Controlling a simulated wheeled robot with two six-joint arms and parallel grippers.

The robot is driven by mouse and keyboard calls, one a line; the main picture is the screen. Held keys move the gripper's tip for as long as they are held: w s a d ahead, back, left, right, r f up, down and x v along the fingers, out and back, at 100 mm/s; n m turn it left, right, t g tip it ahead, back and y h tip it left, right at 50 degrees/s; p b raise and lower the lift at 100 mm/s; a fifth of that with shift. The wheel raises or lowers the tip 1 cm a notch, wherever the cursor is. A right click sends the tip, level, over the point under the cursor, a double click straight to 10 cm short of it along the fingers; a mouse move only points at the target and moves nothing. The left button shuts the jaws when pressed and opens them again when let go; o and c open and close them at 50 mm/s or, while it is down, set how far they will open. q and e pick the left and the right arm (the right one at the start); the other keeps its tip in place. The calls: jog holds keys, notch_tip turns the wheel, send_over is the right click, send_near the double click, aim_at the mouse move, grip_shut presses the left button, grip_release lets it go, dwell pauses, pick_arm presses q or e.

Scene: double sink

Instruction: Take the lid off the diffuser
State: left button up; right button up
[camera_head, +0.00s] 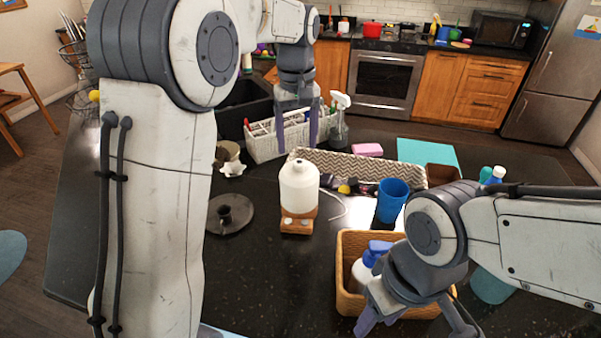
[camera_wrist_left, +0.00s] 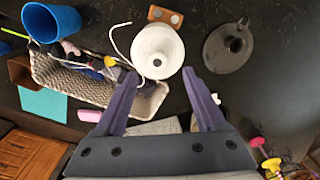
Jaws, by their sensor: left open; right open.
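The diffuser stands upright on the dark counter. It has a rounded white lid (camera_head: 299,188) with a narrow neck on top, over a wooden base (camera_head: 298,223). The lid (camera_wrist_left: 157,48) and the wooden base (camera_wrist_left: 165,15) also show in the left wrist view, the lid just beyond the fingertips. My left gripper (camera_head: 297,142) is open and empty, pointing down behind and above the diffuser; its fingers (camera_wrist_left: 159,74) are apart and the lid is not between them. My right gripper (camera_head: 415,322) is open at the lower right, over the front of a wicker basket; its fingers are partly cut off.
The wicker basket (camera_head: 345,270) holds a blue-topped bottle. A blue cup (camera_head: 391,200), a patterned tray (camera_head: 345,166), a white caddy (camera_head: 262,143) and a spray bottle (camera_head: 339,118) stand around the diffuser. A dark round lid (camera_head: 232,214) lies left; a thin cord lies right.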

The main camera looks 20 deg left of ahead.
aim_at(299, 162)
pick_arm(q)
jog(key=shift+f+p, duration=0.3)
jog(key=f, duration=0.2)
jog(key=f+p, duration=0.1)
jog(key=shift+d+f, duration=0.2)
jog(key=shift+f, duration=0.15)
jog(key=shift+f+p, duration=0.3)
jog(key=shift+f, duration=0.15)
grip_shut()
